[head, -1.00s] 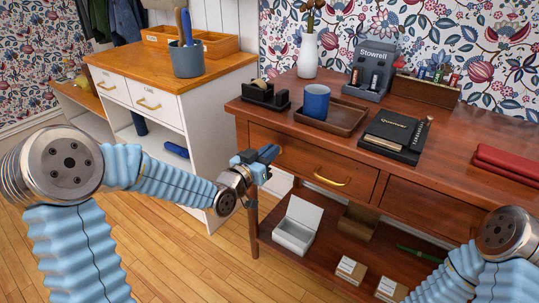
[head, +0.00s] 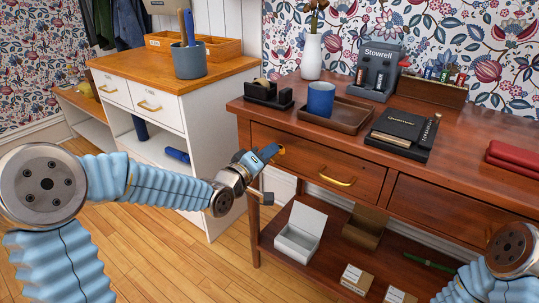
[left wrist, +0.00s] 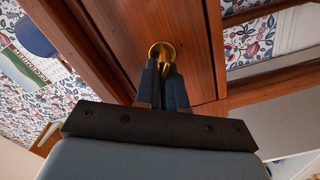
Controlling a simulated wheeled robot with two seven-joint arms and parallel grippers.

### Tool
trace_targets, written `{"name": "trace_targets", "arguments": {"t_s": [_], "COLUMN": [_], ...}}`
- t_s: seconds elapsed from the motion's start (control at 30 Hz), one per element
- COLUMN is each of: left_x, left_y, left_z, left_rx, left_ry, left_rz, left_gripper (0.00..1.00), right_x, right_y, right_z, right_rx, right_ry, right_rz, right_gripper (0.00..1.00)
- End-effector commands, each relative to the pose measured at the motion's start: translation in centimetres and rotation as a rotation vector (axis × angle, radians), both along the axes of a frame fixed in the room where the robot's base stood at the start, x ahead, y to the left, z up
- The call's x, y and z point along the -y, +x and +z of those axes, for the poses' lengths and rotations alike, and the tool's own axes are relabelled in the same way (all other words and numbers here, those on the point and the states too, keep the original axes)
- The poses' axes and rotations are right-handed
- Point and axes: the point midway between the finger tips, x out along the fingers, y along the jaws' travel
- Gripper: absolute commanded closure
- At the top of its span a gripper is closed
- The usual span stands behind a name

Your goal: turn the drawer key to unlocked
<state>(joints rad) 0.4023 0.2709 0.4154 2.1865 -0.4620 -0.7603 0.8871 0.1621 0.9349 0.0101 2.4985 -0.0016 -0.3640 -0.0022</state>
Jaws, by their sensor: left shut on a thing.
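The wooden desk's left drawer (head: 310,165) is shut and has a brass pull (head: 336,181). The drawer key sits in a round brass lock plate (left wrist: 162,48) at the left end of the drawer front. In the head view the brass lock plate (head: 281,150) shows just past my fingertips. My left gripper (head: 270,153) is at the lock. In the left wrist view my left gripper (left wrist: 162,76) is shut on the key, whose head is mostly hidden between the fingers. My right arm shows at the lower right, but its gripper is out of view.
A blue mug (head: 320,99) stands on a wooden tray (head: 338,118) on the desk top, beside a tape dispenser (head: 268,95). An open white box (head: 301,232) sits on the shelf below. A white cabinet (head: 190,130) stands to the left.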

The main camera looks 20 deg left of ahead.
Motion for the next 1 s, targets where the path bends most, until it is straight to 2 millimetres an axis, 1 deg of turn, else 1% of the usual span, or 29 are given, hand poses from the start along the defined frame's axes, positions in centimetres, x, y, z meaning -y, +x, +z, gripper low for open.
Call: {"name": "trace_targets", "arguments": {"t_s": [0.2, 0.5, 0.7, 1.0], "left_x": [-0.17, -0.26, -0.23, -0.24], "left_y": [0.06, 0.08, 0.07, 0.08], "left_z": [-0.26, -0.52, -0.60, -0.67], "left_rx": [-0.065, -0.132, -0.155, -0.165], "left_ry": [-0.176, -0.357, -0.422, -0.450], "left_rz": [0.002, 0.002, 0.002, 0.002], "left_gripper": [1.00, 1.00, 1.00, 1.00], "right_x": [0.03, -0.04, -0.07, -0.09], "right_y": [0.02, -0.02, -0.03, -0.04], "right_z": [-0.03, 0.13, 0.19, 0.21], "right_rx": [0.000, -0.001, 0.000, 0.000], "right_ry": [0.000, 0.001, 0.001, 0.001], "right_rz": [0.000, 0.000, 0.001, 0.001], "right_gripper": [0.57, 0.57, 0.57, 0.57]}}
